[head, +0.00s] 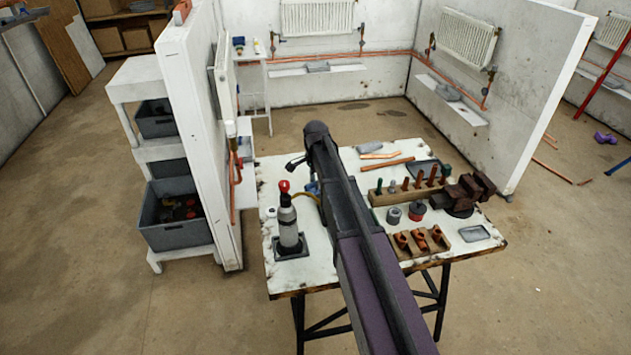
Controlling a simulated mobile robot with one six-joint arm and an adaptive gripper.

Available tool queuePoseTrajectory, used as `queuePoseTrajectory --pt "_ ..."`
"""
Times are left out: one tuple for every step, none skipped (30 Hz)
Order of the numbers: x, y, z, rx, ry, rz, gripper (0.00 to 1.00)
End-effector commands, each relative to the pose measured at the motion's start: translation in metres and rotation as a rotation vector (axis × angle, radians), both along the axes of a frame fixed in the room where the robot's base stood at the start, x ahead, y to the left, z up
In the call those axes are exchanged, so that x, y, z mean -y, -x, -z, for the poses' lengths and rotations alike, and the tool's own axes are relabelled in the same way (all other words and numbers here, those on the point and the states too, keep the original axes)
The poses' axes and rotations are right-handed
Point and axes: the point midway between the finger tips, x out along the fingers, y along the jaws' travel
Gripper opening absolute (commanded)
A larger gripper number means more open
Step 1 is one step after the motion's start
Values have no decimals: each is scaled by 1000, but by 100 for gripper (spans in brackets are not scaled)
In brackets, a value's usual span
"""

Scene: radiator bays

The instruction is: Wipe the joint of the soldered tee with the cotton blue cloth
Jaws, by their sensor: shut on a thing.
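My arm reaches from the bottom edge over the bench, and its far end hides what lies behind it. My gripper cannot be made out; a small dark part juts out left of the arm, and I cannot tell what it is. A small blue patch (312,187) shows on the bench beside the arm, partly hidden; I cannot tell whether it is the cloth. I cannot tell which piece is the soldered tee.
The white bench (335,278) carries a gas bottle (288,222) with a red top at left, a rack of tools (405,187), two small tins (416,210) and a brown vise (470,190) at right. A white partition (205,130) stands close left.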

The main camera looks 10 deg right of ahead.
Motion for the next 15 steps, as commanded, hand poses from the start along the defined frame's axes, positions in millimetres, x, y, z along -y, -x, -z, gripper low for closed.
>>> queuePoseTrajectory --pt "1 0 0 0 1 1 1" --pt "1 0 0 0 1 1 1" --pt "1 0 0 0 1 1 1" --pt "1 0 0 0 1 1 1" --pt "1 0 0 0 1 1 1" --pt "1 0 0 1 2 1 1" --pt "1 -1 0 1 2 1 1" --pt "0 -1 0 1 2 1 1" --pt "0 -2 0 1 2 1 1" --pt "0 -2 0 1 2 1 1" --pt "0 -3 0 1 2 1 1" --pt "0 -4 0 1 2 1 1" --pt "-1 -5 0 1 2 1 1" --pt "-1 -5 0 1 2 1 1" --pt "-1 -6 0 1 2 1 1"
